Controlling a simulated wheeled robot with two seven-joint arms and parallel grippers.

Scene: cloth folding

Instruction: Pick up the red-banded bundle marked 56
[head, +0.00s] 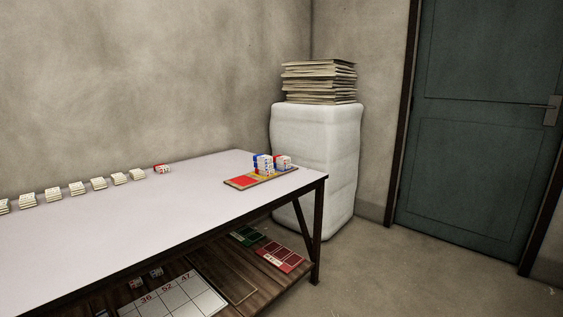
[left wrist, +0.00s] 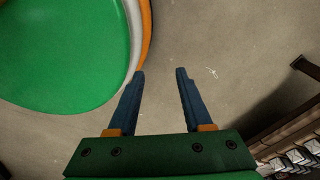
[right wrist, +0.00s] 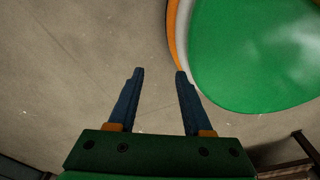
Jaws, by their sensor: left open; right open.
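A red-marked bundle (head: 162,168) lies at the back edge of the white table (head: 130,220); its number is too small to read surely. On the red and yellow tray (head: 241,182) at the table's right end stand several blue- and red-banded bundles (head: 264,164), numbers unreadable. I cannot tell which bundle is marked 56. My left gripper (left wrist: 160,72) is open and empty above bare floor in the left wrist view. My right gripper (right wrist: 160,72) is open and empty above floor in the right wrist view. Neither gripper shows in the head view.
A row of pale bundles (head: 98,183) lines the table's back edge. The lower shelf (head: 207,267) holds a numbered board (head: 175,303), small bundles and green and red trays. A white wrapped block (head: 316,150) with stacked sheets (head: 319,82) stands behind. The table's middle is clear.

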